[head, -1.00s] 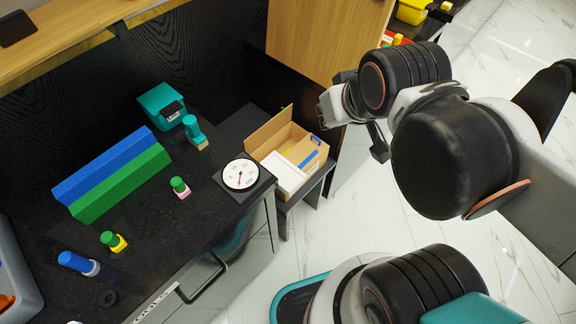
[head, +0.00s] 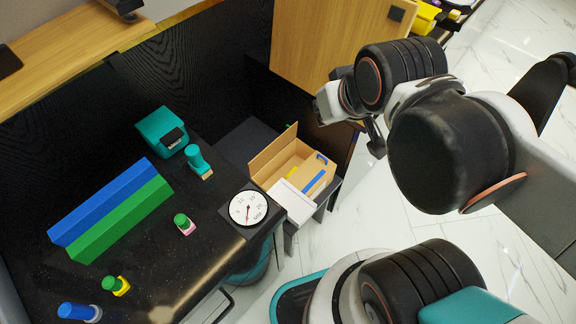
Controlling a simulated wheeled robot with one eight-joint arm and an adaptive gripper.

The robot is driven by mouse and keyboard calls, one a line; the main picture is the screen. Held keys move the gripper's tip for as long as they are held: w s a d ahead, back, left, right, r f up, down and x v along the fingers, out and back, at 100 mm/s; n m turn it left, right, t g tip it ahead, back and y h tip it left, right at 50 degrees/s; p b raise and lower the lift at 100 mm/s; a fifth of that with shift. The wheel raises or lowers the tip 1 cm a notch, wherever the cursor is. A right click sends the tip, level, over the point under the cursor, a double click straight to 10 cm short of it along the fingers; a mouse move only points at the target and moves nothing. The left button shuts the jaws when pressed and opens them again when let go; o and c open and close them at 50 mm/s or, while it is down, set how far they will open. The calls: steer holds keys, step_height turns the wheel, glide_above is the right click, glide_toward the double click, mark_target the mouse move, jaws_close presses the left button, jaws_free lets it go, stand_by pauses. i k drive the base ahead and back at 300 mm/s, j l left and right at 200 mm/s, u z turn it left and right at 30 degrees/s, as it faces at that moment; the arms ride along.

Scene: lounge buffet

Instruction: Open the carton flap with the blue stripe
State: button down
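An open-topped cardboard carton (head: 309,167) sits on a dark low stand beyond the right end of the black counter. One brown flap (head: 272,156) stands up along its back left side. A white flap or panel (head: 291,203) lies at its front left. A blue stripe (head: 315,182) shows on a tan panel at the front right, and a small yellow patch is beside it. A blue mark (head: 321,158) is near the right corner. My gripper (head: 376,140) is right of and above the carton, apart from it in the picture. Its fingers are mostly hidden by my arm.
On the black counter (head: 135,257) are a dial scale (head: 249,208), blue and green long blocks (head: 108,205), a teal box (head: 161,131), a teal stamp (head: 197,162) and several small bottles. A wooden panel (head: 328,40) stands behind the carton.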

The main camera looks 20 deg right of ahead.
mark_target(314, 170)
steer(key=k+j, duration=0.25)
steer(key=j, duration=0.15)
steer(key=k+j+u, duration=0.1)
steer(key=k+j, duration=0.15)
steer(key=j, duration=0.15)
steer(key=k+j, duration=0.25)
steer(key=j, duration=0.15)
steer(key=u, duration=0.15)
